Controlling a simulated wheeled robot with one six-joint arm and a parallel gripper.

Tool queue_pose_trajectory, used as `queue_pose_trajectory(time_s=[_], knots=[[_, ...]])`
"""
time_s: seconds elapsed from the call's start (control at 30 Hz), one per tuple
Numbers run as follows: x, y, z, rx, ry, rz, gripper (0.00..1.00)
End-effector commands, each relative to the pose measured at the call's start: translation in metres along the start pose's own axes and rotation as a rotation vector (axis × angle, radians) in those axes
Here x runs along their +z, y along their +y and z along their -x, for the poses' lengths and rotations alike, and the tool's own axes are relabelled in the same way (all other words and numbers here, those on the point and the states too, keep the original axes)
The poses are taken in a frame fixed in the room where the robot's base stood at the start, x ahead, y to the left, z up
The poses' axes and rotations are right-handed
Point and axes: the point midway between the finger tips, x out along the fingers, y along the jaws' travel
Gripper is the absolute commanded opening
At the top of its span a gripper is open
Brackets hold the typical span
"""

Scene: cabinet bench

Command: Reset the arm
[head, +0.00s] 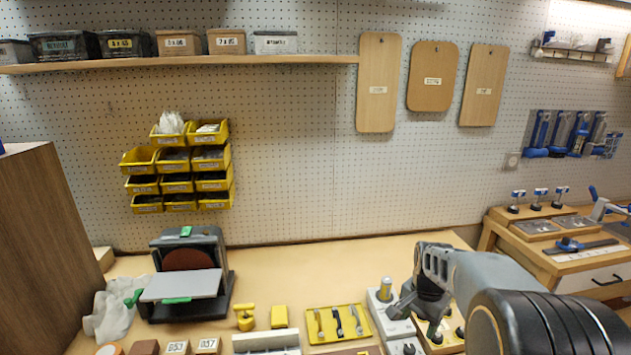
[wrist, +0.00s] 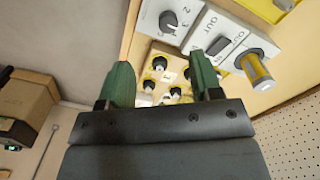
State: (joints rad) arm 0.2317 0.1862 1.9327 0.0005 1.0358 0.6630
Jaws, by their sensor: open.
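My gripper (head: 412,312) hangs at the right of the bench in the head view, fingers pointing down, in front of a grey switch panel. In the wrist view its two green-padded fingers (wrist: 162,75) are spread apart with nothing between them. The panel (head: 378,305) carries a yellow cylinder (head: 386,285), which also shows at the right of the wrist view (wrist: 257,72). A black knob (wrist: 168,21) and a rocker switch sit on it. Part of the panel is hidden behind my gripper in the head view.
A wooden holder (wrist: 170,62) with several small black-topped parts lies beyond the fingers. A yellow tool tray (head: 345,335), a sander (head: 187,275) and small blocks line the bench. The bench's back middle (head: 300,265) is clear. A pegboard wall stands behind.

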Motion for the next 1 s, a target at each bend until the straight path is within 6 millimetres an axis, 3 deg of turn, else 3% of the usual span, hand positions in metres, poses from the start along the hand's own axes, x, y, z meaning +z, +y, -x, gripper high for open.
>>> queue_pose_trajectory(time_s=[0.1, 0.3, 0.5, 0.7, 1.0], knots=[[0.036, 0.014, 0.007, -0.02, 0.031, 0.28, 0.59], [0.099, 0.037, 0.022, -0.06, 0.128, 0.672, 0.59], [0.143, 0.054, 0.033, -0.102, 0.229, 0.848, 0.59], [0.161, 0.057, 0.046, -0.14, 0.297, 0.884, 0.59], [0.164, 0.054, 0.052, -0.153, 0.317, 0.897, 0.59]])
